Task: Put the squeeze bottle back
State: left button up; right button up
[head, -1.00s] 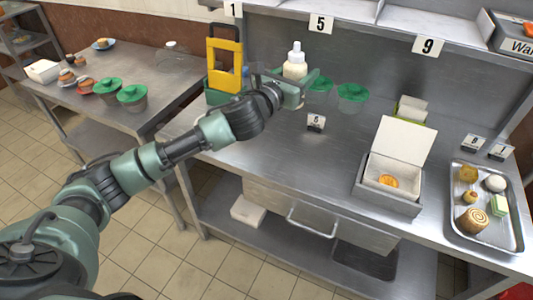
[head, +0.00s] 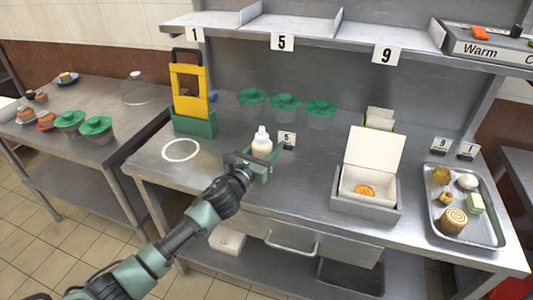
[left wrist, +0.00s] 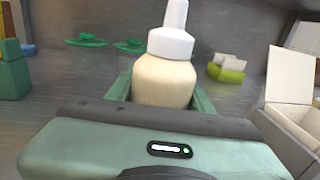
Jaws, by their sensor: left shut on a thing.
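The squeeze bottle (head: 262,146) has a cream body and a white nozzle cap, and stands upright. My left gripper (head: 262,163) is shut around its body, over the counter near the small number 5 sign. In the left wrist view the bottle (left wrist: 165,75) sits upright between the green fingers; its lower part is hidden by the gripper. I cannot tell whether its base touches the counter. A white ring (head: 181,150) is marked on the counter to the left of the bottle. My right gripper is not in view.
A yellow and green caddy (head: 191,95) stands behind the ring. Several green-lidded containers (head: 285,103) stand behind the bottle. An open white box (head: 367,180) and a metal tray (head: 482,232) are to the right. Numbered shelves (head: 330,33) overhang the back.

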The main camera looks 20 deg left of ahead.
pick_arm(q)
jog(key=shift+f, duration=0.7)
jog(key=shift+f, duration=0.2)
jog(key=o, duration=0.9)
jog(key=shift+r, duration=0.1)
jog(key=shift+s, duration=0.15)
jog(key=s, duration=0.3)
jog(key=s+a, duration=0.1)
jog(key=s, duration=0.3)
jog(key=s+a, duration=0.1)
jog(key=s, duration=0.3)
jog(key=shift+s+a+r+b, duration=0.15)
jog(key=shift+s+b, duration=0.1)
jog(key=shift+b, duration=0.15)
